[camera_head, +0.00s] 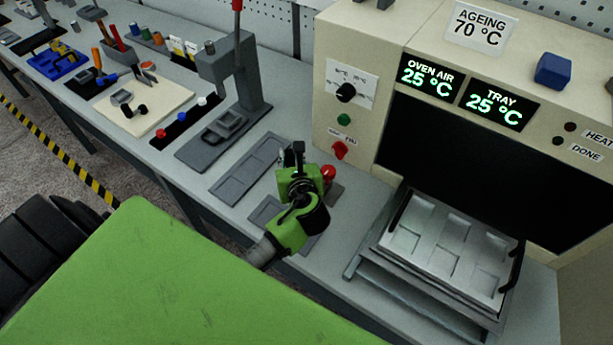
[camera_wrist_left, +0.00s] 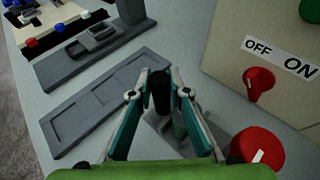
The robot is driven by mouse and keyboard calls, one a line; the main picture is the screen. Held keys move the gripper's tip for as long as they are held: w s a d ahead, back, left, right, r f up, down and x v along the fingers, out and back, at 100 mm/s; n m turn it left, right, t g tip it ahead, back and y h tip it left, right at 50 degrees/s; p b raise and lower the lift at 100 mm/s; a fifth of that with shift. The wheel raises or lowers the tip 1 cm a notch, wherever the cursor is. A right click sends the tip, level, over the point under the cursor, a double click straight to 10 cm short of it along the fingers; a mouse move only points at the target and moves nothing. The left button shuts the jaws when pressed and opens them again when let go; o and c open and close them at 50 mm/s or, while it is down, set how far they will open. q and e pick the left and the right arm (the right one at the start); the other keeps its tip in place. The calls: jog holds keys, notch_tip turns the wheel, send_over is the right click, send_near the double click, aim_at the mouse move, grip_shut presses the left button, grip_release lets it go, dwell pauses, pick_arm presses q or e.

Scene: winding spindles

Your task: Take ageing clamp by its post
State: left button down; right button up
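The ageing clamp shows in the left wrist view as a black upright post (camera_wrist_left: 161,88) above a grey base, partly hidden by my fingers. My left gripper (camera_wrist_left: 159,80) is open, with one finger on each side of the post. A narrow gap seems to show beside the post; I cannot tell whether either finger touches it. In the head view my left gripper (camera_head: 295,152) is over the bench in front of the oven, and it largely hides the clamp. My right gripper is in neither view.
The oven (camera_head: 352,65) has an ON/OFF switch (camera_head: 340,149) and a metal tray (camera_head: 448,245) out front. A flat grey holder (camera_head: 250,168) and a grey press (camera_head: 238,80) stand to the left.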

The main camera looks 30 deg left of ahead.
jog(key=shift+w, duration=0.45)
pick_arm(q)
jog(key=shift+r, duration=0.15)
